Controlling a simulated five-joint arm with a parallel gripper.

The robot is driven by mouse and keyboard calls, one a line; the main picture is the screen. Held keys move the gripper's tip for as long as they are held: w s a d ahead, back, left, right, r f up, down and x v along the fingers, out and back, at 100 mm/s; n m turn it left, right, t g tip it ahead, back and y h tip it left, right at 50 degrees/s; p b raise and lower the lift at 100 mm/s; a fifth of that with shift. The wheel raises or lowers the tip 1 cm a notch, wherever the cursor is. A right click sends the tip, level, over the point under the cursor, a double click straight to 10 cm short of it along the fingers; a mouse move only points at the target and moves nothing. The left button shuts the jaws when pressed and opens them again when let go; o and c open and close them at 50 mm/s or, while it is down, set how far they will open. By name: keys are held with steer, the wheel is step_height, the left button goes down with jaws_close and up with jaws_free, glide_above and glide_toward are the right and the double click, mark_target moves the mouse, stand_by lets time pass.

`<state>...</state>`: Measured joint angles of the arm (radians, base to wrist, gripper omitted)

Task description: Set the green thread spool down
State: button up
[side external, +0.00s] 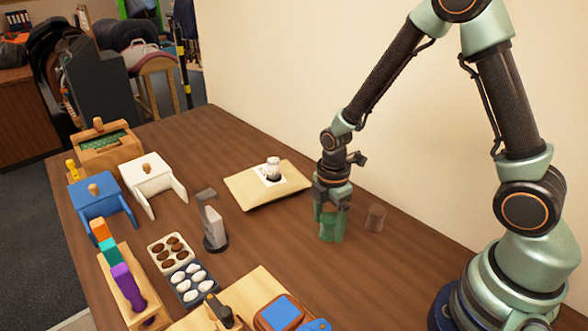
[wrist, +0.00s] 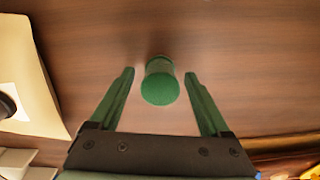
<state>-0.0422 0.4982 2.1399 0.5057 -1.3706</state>
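The green thread spool (wrist: 160,82) is between the two fingers of my gripper (wrist: 159,75) in the wrist view. Bare table shows on both sides of it, so neither finger touches it. My gripper is open. The spool appears to stand upright on the table, its round green end towards the camera. In the side view my gripper (side external: 332,212) points down at the wooden table, and the green spool (side external: 331,230) shows low among the green fingers, partly hidden by them.
A small brown cylinder (side external: 375,218) stands just right of my gripper. A tan board (side external: 243,194) with a white patch and a small white item lies behind left. A grey stand (side external: 211,226), egg trays (side external: 194,284) and wooden racks fill the left and front. The wall is close behind.

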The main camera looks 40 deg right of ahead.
steer(key=shift+r, duration=0.1)
step_height(320, 180, up, 11)
step_height(320, 180, up, 8)
steer(key=m+t, duration=0.3)
steer(key=m, duration=0.5)
glide_above(329, 217)
steer(key=s, duration=0.3)
steer(key=s+d+r+m+t, duration=0.1)
steer(key=s+r+m+t, duration=0.1)
steer(key=m, duration=0.6)
step_height(329, 217, up, 3)
steer(key=shift+s+d+f+t, duration=0.2)
steer(key=shift+s+t, duration=0.1)
steer(key=shift+s, duration=0.5)
